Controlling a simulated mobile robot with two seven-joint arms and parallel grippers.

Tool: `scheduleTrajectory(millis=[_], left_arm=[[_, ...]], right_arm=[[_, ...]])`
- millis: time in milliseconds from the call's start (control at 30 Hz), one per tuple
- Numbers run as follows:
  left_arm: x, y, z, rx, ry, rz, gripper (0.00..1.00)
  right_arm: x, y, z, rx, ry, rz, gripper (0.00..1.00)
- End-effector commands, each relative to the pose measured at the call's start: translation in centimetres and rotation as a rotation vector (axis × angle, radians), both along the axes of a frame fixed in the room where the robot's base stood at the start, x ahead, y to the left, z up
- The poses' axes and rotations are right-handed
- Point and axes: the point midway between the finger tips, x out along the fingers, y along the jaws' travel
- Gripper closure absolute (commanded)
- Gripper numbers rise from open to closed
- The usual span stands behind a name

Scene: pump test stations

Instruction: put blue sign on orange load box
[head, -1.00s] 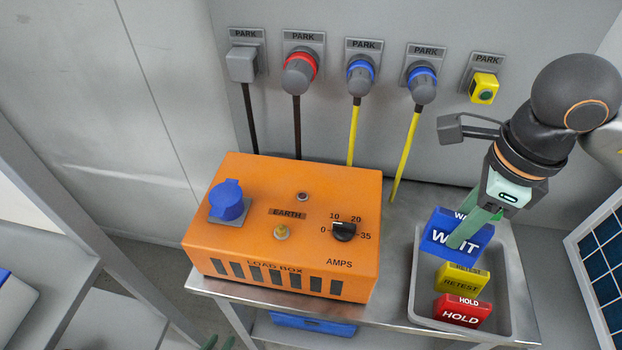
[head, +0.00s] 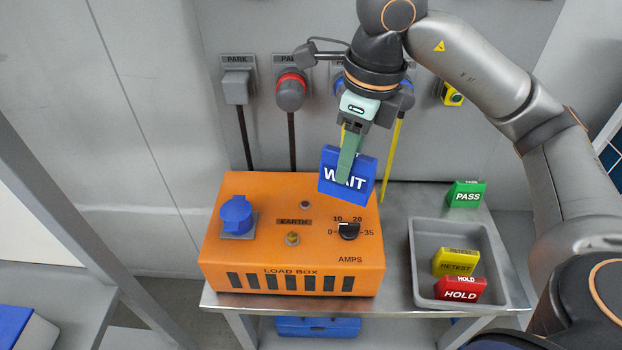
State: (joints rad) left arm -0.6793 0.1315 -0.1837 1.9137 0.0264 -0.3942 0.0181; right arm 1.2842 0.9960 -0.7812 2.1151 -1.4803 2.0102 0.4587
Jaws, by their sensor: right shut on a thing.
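The blue sign (head: 336,188), marked WAIT, is held by my right gripper (head: 347,168), which is shut on it. The sign is above the back right part of the orange load box (head: 265,250) and appears to be in the air. The load box stands on the metal bench, with a blue socket, an earth post and an AMPS dial on its top. The top's back right corner is partly hidden by the sign. My left gripper is not clearly in view.
A grey tray (head: 424,285) right of the box holds a yellow RETEST sign (head: 456,261) and a red HOLD sign (head: 460,290). A green PASS sign (head: 467,194) stands behind the tray. Parked plugs with hanging cables line the wall behind the box.

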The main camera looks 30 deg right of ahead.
Motion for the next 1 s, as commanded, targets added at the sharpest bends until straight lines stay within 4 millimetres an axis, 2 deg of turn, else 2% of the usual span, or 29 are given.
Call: scheduleTrajectory(millis=[367, 500, 867, 1000], left_arm=[[0.0, 0.0, -0.2, -0.001, -0.001, -0.001, 0.67], [0.0, 0.0, -0.2, -0.001, 0.0, -0.001, 0.67], [0.0, 0.0, 0.2, -0.001, -0.001, -0.001, 0.67], [0.0, 0.0, 0.7, -0.001, -0.001, -0.001, 0.67]], right_arm=[[8.1, -2.7, -4.1, 0.003, 0.008, -0.004, 1.0], [10.1, -3.4, -6.7, 0.002, 0.007, -0.002, 1.0], [12.6, -4.3, -9.9, 0.0, 0.005, -0.001, 1.0], [12.5, -4.3, -11.9, 0.0, 0.005, 0.001, 1.0]])
